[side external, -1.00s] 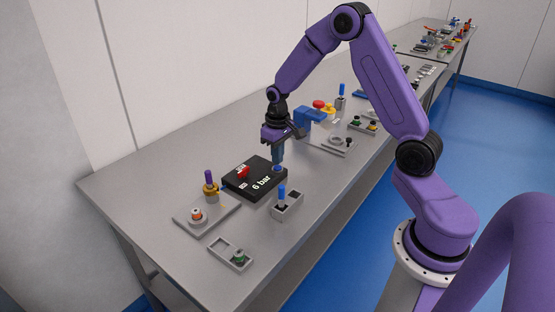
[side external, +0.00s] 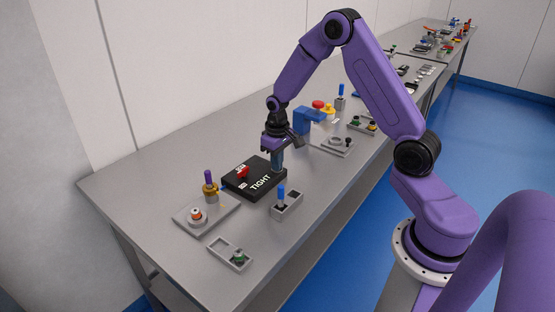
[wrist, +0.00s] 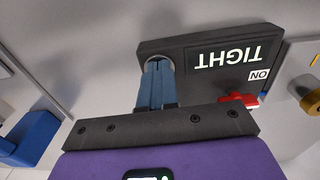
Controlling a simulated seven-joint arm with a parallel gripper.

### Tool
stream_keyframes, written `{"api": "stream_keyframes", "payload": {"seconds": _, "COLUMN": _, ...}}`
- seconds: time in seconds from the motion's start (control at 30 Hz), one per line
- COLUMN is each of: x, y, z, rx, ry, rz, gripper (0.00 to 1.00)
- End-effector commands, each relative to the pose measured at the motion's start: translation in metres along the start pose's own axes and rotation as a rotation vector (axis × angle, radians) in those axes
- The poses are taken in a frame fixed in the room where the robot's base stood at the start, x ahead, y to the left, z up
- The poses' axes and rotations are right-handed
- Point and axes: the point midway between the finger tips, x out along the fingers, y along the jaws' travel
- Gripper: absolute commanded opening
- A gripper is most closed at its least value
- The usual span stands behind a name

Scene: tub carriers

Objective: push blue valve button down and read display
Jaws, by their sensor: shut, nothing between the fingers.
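The black valve box (side external: 244,185) lies on the grey table in the side external view. Its display (side external: 261,183) shows "TIGHT" in white; the same word shows upside down on the display (wrist: 231,57) in the wrist view. My gripper (side external: 277,169) is shut and points down, with its fingertips at the blue button's place on the box's right end. In the wrist view my gripper (wrist: 157,66) reaches into a round grey ring on the box. The fingers hide the blue button. A red handle (side external: 243,172) sits on the box, and an "ON" label (wrist: 259,75) shows beside it.
A grey plate with a purple-topped post (side external: 208,181) stands left of the box. A grey holder (side external: 288,206) with a blue-topped peg stands in front. A small tray (side external: 230,254) lies nearer, and a blue block (side external: 308,120) stands behind.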

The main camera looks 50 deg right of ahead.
Motion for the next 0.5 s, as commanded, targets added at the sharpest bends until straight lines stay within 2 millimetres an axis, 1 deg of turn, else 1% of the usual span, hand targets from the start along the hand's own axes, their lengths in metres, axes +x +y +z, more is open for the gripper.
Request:
{"api": "stream_keyframes", "payload": {"seconds": 0.03, "x": 0.011, "y": -0.001, "z": 0.004, "rx": -0.002, "ry": -0.009, "rz": -0.001, "gripper": 0.0}}
{"api": "stream_keyframes", "payload": {"seconds": 0.27, "x": 0.008, "y": -0.001, "z": 0.004, "rx": -0.002, "ry": -0.009, "rz": -0.001, "gripper": 0.0}}
{"api": "stream_keyframes", "payload": {"seconds": 0.37, "x": 0.001, "y": -0.001, "z": 0.003, "rx": -0.002, "ry": -0.006, "rz": 0.0, "gripper": 0.0}}
{"api": "stream_keyframes", "payload": {"seconds": 0.5, "x": -0.021, "y": -0.001, "z": 0.003, "rx": -0.001, "ry": -0.001, "rz": 0.0, "gripper": 0.0}}
